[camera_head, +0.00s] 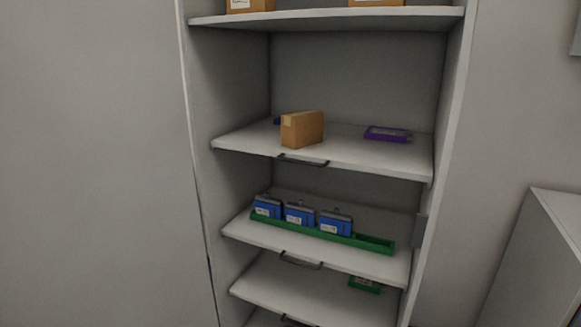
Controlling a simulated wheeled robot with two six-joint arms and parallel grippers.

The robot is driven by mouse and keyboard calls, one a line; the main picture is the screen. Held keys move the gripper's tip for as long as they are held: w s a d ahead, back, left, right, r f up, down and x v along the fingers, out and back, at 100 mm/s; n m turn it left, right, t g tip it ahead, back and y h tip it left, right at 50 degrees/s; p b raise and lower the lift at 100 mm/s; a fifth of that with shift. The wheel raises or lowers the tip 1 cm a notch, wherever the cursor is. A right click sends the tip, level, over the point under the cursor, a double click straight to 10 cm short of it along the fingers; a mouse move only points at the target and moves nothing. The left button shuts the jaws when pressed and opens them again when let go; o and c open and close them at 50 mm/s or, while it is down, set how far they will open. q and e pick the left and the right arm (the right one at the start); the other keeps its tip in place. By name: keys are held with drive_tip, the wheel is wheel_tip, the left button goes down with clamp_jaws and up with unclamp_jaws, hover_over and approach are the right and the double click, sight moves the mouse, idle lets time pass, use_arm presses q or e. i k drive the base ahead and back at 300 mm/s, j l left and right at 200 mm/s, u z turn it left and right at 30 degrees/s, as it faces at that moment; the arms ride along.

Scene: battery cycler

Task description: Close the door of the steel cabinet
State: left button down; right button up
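The steel cabinet (455,110) stands open in the middle of the head view, its shelves exposed. I cannot clearly make out its door; the large plain grey surface on the left may be the door or a wall. A small grey block (420,230) sits on the inside of the cabinet's right side. Neither of my grippers is in view.
A cardboard box (302,129) and a purple item (388,134) stand on one shelf. Below, a green tray (375,243) holds blue boxes (299,214), with an empty place at its right. Pull handles (302,161) mark shelf fronts. A grey cabinet (540,265) stands at lower right.

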sight(100, 224)
drive_tip(key=k+j, duration=0.1)
drive_tip(key=j, duration=0.3)
drive_tip(key=k+j+z, duration=0.15)
drive_tip(key=j, duration=0.25)
drive_tip(key=k+j, duration=0.1)
drive_tip(key=j, duration=0.3)
drive_tip(key=j+z, duration=0.15)
drive_tip(key=j, duration=0.3)
drive_tip(key=k+j+z, duration=0.15)
drive_tip(key=j, duration=0.3)
drive_tip(key=j+z, duration=0.15)
drive_tip(key=j, duration=0.25)
drive_tip(key=k+j+z, duration=0.1)
drive_tip(key=j, duration=0.35)
drive_tip(key=k+j+z, duration=0.15)
drive_tip(key=j, duration=0.25)
drive_tip(key=k+j+z, duration=0.15)
drive_tip(key=j, duration=0.25)
drive_tip(key=k+j+z, duration=0.15)
drive_tip(key=j, duration=0.2)
drive_tip(key=j+z, duration=0.15)
drive_tip(key=j, duration=0.4)
drive_tip(key=j+z, duration=0.1)
drive_tip(key=j, duration=0.45)
drive_tip(key=k+j+z, duration=0.15)
drive_tip(key=j, duration=0.35)
drive_tip(key=j+z, duration=0.1)
drive_tip(key=j, duration=0.45)
drive_tip(key=k, duration=0.05)
